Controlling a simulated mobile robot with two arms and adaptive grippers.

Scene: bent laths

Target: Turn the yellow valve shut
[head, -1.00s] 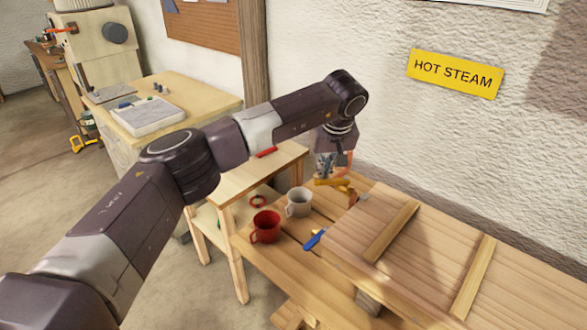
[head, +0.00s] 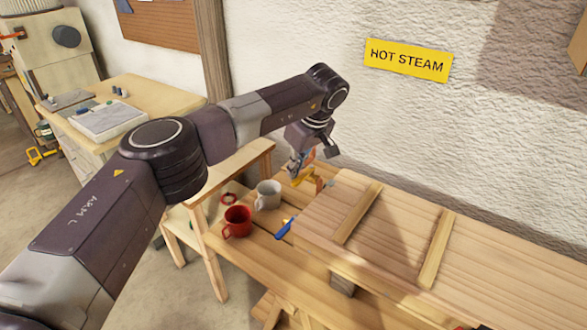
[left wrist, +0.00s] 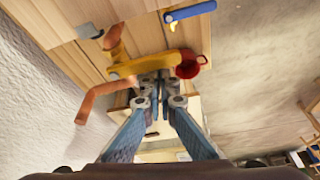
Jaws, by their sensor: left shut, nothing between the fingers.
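The yellow valve handle (left wrist: 152,66) is a bar set on a bent copper pipe (left wrist: 114,42) in the left wrist view. In the head view the handle (head: 304,177) is small and partly hidden by my gripper. My left gripper (left wrist: 152,92) has its fingers together with nothing between them. The fingertips are close beside the handle's middle stretch in the left wrist view; I cannot tell whether they touch it. In the head view my left gripper (head: 297,166) points down at the valve, near the wall. My right gripper is not in view.
A red mug (head: 237,222) and a white mug (head: 268,195) stand on the bench left of the valve, near a blue-handled tool (head: 285,228). A raised wooden panel with battens (head: 395,245) lies to the right. A yellow HOT STEAM sign (head: 408,60) hangs on the wall.

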